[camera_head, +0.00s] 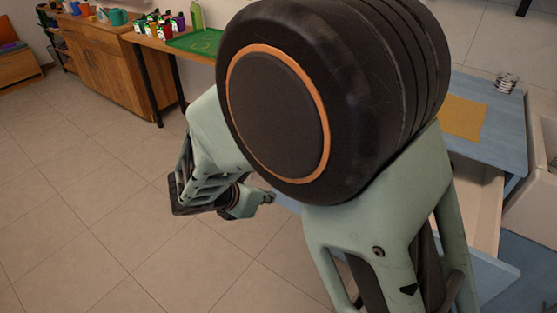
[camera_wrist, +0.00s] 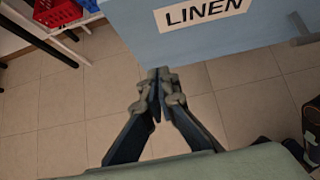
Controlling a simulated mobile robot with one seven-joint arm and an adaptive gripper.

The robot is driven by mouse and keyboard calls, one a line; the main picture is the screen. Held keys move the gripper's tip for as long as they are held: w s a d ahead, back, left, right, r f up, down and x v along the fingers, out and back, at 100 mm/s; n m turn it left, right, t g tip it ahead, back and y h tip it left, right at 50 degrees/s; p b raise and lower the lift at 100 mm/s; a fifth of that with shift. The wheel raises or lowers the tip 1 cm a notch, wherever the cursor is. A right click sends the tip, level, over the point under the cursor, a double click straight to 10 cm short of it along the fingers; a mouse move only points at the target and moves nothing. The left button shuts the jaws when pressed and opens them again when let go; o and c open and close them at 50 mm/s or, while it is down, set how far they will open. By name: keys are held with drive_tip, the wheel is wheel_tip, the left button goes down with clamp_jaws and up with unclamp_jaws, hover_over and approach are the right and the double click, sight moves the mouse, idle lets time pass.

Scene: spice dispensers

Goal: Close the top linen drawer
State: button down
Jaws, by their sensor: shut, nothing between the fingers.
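The blue linen cabinet (camera_head: 492,120) stands at the right of the head view, partly behind my arm. Its top drawer (camera_head: 478,205) is pulled out, with the pale inside and part of the blue front (camera_head: 492,272) showing. In the wrist view a blue front (camera_wrist: 240,40) with a white LINEN label (camera_wrist: 205,13) lies beyond the fingertips. My gripper (camera_wrist: 158,76) is shut and empty, pointing at the lower edge of that front; I cannot tell whether it touches. In the head view my gripper (camera_head: 268,198) is left of the cabinet, over the floor.
A yellow cloth (camera_head: 462,118) and a striped stack (camera_head: 506,83) lie on the cabinet top. A white basin (camera_head: 540,190) is at the far right. A wooden table (camera_head: 150,40) with a green tray (camera_head: 200,42) stands at the back. The tiled floor at left is clear.

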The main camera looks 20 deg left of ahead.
drive_tip(key=shift+w+d+r, duration=0.1)
drive_tip(key=shift+w+d, duration=0.15)
drive_tip(key=shift+w, duration=0.4)
drive_tip(key=shift+w+d+r, duration=0.1)
drive_tip(key=shift+w+d, duration=0.15)
drive_tip(key=shift+w, duration=0.4)
drive_tip(key=w+d+p, duration=0.2)
drive_tip(key=w+d, duration=0.1)
drive_tip(key=w, duration=0.6)
drive_tip(key=w+d+p, duration=0.2)
drive_tip(key=w+d, duration=0.2)
drive_tip(key=w, duration=0.6)
drive_tip(key=w+d+p, duration=0.3)
drive_tip(key=w, duration=0.6)
drive_tip(key=shift+w+d, duration=0.15)
drive_tip(key=shift+w, duration=0.05)
drive_tip(key=shift+w+r, duration=0.1)
drive_tip(key=shift+w, duration=0.1)
drive_tip(key=shift+d+r, duration=0.1)
